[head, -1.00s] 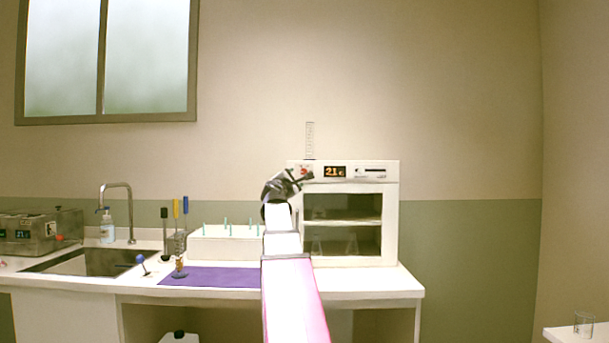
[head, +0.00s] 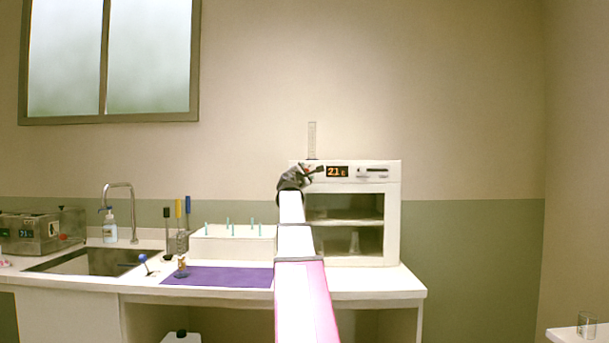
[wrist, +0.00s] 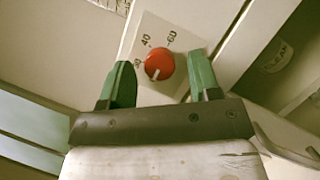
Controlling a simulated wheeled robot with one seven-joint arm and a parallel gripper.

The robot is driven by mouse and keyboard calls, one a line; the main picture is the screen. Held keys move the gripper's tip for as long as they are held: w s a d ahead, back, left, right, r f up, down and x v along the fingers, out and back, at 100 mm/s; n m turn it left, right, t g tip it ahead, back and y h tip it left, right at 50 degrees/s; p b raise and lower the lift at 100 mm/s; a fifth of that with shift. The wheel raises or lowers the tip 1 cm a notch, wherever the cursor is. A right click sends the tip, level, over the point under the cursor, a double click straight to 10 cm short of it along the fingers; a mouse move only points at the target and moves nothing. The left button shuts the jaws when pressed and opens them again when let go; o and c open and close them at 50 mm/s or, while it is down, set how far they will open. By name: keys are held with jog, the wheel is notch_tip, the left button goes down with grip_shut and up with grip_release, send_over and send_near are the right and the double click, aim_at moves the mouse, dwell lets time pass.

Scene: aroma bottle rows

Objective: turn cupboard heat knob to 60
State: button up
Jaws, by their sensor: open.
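The cupboard (head: 392,215) is a white box with a glass front, standing at the right end of the bench. Its orange display (head: 337,171) reads about 21. In the wrist view the red heat knob (wrist: 159,64) sits on a pale dial plate with the marks 40 and 60 beyond it. The knob's white pointer line points down toward my gripper, away from the 60 mark. My gripper (wrist: 160,80) is open, with one green finger on each side of the knob; I cannot tell whether they touch it. In the head view my gripper (head: 312,172) is at the cupboard's upper left front and hides the knob.
A clear cylinder (head: 312,140) stands at the cupboard's top left. Left of the cupboard are a white rack (head: 232,246) with green pegs, a purple mat (head: 217,277), tools in a holder and a sink (head: 85,262). The wall right of the cupboard is clear.

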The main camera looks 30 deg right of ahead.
jog(key=c, duration=0.9)
